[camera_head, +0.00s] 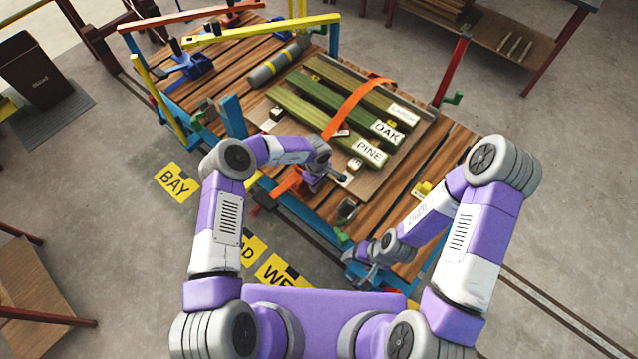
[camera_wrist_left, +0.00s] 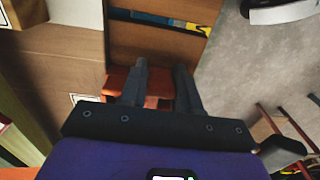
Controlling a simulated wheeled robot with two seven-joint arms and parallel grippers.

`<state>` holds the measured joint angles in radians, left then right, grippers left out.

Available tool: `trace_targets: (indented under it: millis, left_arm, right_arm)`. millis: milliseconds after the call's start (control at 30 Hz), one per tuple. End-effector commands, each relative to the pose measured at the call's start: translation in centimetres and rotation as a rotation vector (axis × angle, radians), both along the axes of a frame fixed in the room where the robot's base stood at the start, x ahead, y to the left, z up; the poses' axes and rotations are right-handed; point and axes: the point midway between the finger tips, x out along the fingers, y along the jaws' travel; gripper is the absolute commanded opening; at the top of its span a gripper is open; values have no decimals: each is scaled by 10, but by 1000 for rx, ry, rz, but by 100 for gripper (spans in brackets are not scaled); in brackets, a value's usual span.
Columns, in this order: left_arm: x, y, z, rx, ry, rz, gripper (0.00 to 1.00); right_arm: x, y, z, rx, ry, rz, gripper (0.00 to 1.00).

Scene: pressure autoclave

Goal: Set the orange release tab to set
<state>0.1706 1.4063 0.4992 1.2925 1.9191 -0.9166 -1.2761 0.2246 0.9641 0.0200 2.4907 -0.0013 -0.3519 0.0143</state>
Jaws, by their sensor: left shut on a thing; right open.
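The orange release tab (camera_head: 288,184) shows at the near side of the slatted wooden bed, partly covered by my left gripper (camera_head: 306,178). In the left wrist view the orange piece (camera_wrist_left: 154,88) sits between the two dark fingers of my left gripper (camera_wrist_left: 160,90), which is shut on it. I cannot read the tab's exact setting. An orange strap (camera_head: 352,102) arches over the green boards and runs down towards my left wrist. My right gripper (camera_head: 366,268) is open and empty near the bed's front edge, apart from the tab.
Green boards labelled OAK (camera_head: 386,131) and PINE (camera_head: 369,152) lie on the bed. A grey roll (camera_head: 275,65) with yellow bands lies behind them. A blue post (camera_head: 232,115) and a red post (camera_head: 452,72) rise at the bed's edges.

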Motion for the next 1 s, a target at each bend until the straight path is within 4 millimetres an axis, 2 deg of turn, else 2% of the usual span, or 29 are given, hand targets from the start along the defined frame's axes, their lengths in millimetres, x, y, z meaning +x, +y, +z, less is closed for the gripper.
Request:
trace_targets:
  millis: [400, 967, 1000]
  left_arm:
    - [2, 3, -2, -183, 134, -1, 1]
    - [1, 2, -1, -212, 159, -5, 2]
    - [1, 2, -1, -212, 159, -5, 35]
  right_arm:
    - [0, 0, -20, 0, 0, 0, 70]
    - [0, 0, -22, 0, 0, 0, 70]
    - [0, 0, -22, 0, 0, 0, 70]
